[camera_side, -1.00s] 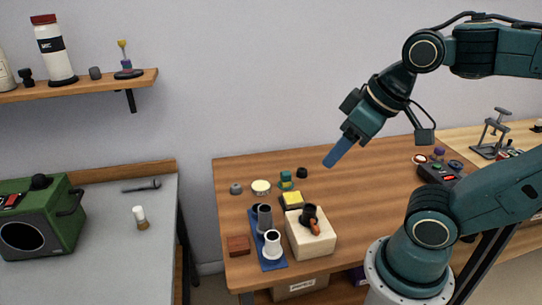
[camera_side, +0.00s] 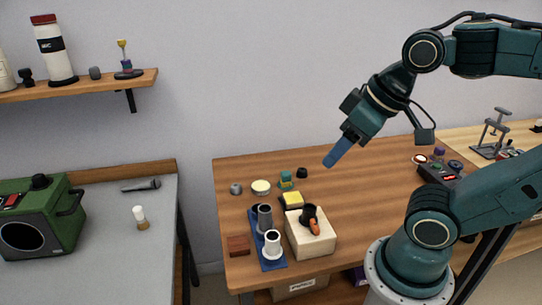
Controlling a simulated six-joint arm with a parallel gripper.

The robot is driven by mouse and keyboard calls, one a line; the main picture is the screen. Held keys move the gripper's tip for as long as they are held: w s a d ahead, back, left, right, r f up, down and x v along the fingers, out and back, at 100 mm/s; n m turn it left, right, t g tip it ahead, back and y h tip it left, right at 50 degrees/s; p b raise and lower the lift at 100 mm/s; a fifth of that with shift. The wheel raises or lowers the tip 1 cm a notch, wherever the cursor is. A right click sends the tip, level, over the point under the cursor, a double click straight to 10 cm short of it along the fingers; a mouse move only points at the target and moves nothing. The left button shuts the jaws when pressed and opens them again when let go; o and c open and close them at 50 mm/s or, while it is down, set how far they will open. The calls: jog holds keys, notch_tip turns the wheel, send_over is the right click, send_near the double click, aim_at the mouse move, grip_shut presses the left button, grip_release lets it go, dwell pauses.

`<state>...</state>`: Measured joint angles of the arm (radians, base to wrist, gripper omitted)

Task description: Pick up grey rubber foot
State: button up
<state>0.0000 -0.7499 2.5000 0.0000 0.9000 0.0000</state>
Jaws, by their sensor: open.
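A small round grey piece that looks like the grey rubber foot (camera_side: 236,188) sits at the back left of the wooden table (camera_side: 390,185). Its fine detail is too small to tell. My gripper (camera_side: 332,160), with blue fingers, hangs above the table to the right of the grey piece and well apart from it. It is open and holds nothing that I can see. The gap between the fingers is hard to make out from this side.
A cream disc (camera_side: 261,187), a teal part (camera_side: 286,180) and a black cap (camera_side: 302,173) stand near the grey piece. A blue mat (camera_side: 254,220) with cylinders and a cream block (camera_side: 308,240) are in front. The table's middle is clear.

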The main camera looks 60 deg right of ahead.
jog(key=shift+o, duration=1)
